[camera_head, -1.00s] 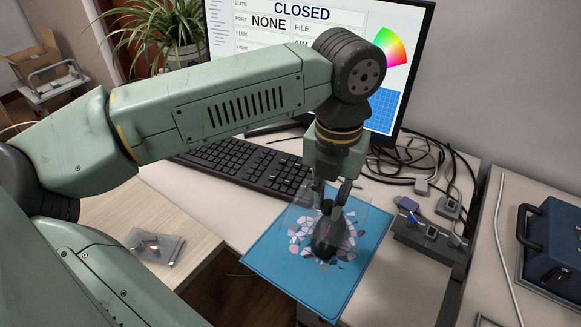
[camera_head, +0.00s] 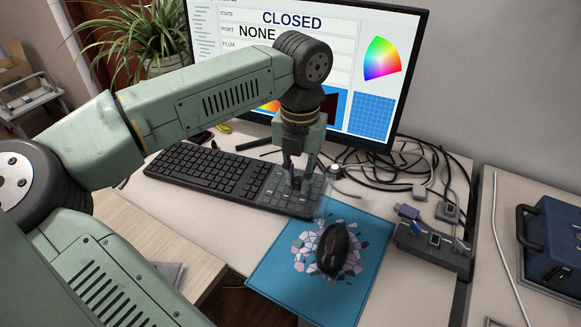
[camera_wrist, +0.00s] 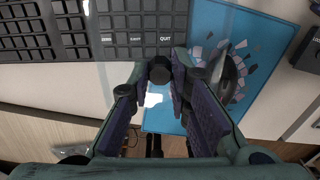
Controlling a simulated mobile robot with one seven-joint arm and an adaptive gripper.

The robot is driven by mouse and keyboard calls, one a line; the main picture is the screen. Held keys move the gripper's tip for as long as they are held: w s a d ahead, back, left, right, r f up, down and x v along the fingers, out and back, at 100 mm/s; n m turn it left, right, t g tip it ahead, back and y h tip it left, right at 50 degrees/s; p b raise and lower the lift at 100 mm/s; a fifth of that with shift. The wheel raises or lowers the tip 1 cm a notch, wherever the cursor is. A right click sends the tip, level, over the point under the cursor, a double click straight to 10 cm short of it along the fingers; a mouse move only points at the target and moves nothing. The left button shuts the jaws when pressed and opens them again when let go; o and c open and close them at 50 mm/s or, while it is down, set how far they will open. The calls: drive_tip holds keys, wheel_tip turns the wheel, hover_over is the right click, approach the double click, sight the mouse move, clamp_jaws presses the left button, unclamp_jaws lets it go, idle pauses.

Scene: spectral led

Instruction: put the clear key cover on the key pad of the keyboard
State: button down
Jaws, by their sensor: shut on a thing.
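My gripper (camera_head: 304,186) is shut on the clear key cover (camera_head: 290,190), a thin see-through sheet that is hard to make out. The gripper is over the right end of the black keyboard (camera_head: 205,171), at the key pad (camera_head: 268,198). In the wrist view my gripper's fingers (camera_wrist: 163,74) meet around a small dark round part, just below the pad's lower row of keys. The key pad's labels, such as QUIT, show there (camera_wrist: 138,25). I cannot tell whether the cover touches the keys; its edges are barely visible.
A black mouse (camera_head: 333,248) lies on a blue mat (camera_head: 278,274) in front of the pad. The monitor (camera_head: 408,100) stands behind. Loose cables (camera_head: 375,165) lie to the right, beside a hub box (camera_head: 432,246). A blue case (camera_head: 555,240) is at far right.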

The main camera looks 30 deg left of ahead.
drive_tip(key=w+a, duration=0.1)
drive_tip(key=a, duration=0.1)
drive_tip(key=w+a+p, duration=0.1)
drive_tip(key=w+a, duration=0.1)
drive_tip(key=shift+w+f, duration=0.2)
drive_tip(key=shift+w, duration=0.05)
drive_tip(key=shift+a+f+b, duration=0.1)
drive_tip(key=shift+f+b, duration=0.7)
drive_tip(key=shift+f, duration=1)
drive_tip(key=shift+f, duration=0.2)
drive_tip(key=c, duration=1.5)
unclamp_jaws()
wheel_tip(320, 180, up, 12)
drive_tip(key=p, duration=0.6)
drive_tip(key=shift+r+p, duration=0.2)
drive_tip(key=shift+p, duration=0.15)
